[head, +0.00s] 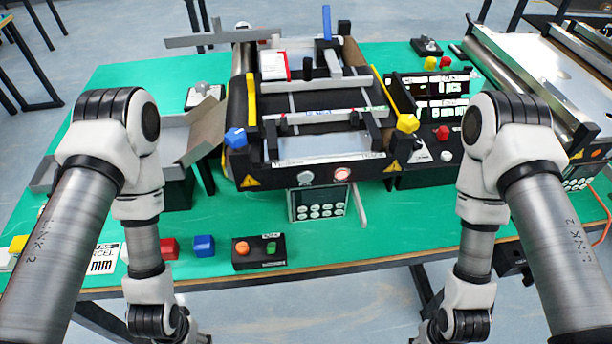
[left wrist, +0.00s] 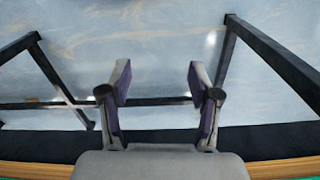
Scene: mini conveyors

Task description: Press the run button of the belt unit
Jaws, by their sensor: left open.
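The belt unit (head: 325,148) stands at the middle of the green table in the head view. Its front panel has a pale round button (head: 305,177) and a red lit button (head: 342,173). A separate black control box (head: 243,262) near the front edge carries an orange-red button (head: 242,248) and a green button (head: 271,247). I cannot read which is the run button. My left gripper (left wrist: 158,82) is open and empty in the left wrist view, with floor and table legs beyond it. My right gripper is below the head view's lower edge.
A blue block (head: 204,246) and a red block (head: 169,249) lie left of the control box. A black display unit (head: 410,165) stands right of the belt unit. A grey tray (head: 190,135) is at its left. The table's front middle is mostly clear.

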